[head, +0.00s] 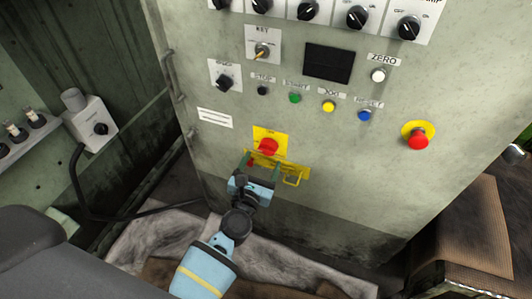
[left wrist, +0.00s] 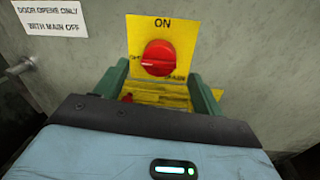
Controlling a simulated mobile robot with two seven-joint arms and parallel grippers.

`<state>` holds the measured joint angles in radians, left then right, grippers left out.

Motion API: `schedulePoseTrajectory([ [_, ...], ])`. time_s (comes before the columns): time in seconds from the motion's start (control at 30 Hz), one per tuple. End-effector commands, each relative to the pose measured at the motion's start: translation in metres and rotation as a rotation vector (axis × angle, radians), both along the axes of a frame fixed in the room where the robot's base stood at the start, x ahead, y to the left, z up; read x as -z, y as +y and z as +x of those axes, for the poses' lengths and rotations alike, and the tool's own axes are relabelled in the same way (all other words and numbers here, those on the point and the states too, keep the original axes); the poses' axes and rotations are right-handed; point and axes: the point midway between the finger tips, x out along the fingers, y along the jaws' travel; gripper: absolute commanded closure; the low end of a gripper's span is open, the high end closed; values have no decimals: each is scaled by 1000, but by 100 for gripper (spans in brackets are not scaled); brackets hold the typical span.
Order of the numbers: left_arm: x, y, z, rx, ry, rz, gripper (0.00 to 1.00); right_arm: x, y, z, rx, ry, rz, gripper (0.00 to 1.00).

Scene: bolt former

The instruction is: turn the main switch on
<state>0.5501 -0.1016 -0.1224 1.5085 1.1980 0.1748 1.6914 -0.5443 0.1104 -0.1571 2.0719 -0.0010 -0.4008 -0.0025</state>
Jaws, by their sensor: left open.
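The main switch is a red round knob (head: 268,147) on a yellow plate (head: 283,137), low on the front of the grey-green cabinet. In the left wrist view the red knob (left wrist: 158,58) sits under the word ON, and its ridge lies roughly level, toward the side lettering. My left gripper (head: 262,165) is open just below the knob in the head view. In the left wrist view its two green fingers (left wrist: 159,80) stand at either side, a little below the knob, with nothing between them. I cannot tell whether they touch the panel. My right gripper is not in view.
A red emergency button (head: 418,141) is to the right. Push buttons, a key switch (head: 262,52) and selector knobs lie above. A door handle (head: 172,75) is at the cabinet's left edge.

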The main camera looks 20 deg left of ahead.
Motion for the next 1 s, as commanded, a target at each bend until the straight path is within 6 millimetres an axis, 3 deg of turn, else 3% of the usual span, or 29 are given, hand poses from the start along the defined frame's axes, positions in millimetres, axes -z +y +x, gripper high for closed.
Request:
schedulePoseTrajectory([
  [0.3, 1, 2, 37, 1, 1, 2, 31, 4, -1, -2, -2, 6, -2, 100],
  [0.7, 1, 2, 43, 0, 1, 2, 31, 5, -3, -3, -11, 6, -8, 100],
  [1.0, 1, 2, 43, 1, 1, 1, 70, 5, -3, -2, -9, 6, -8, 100],
])
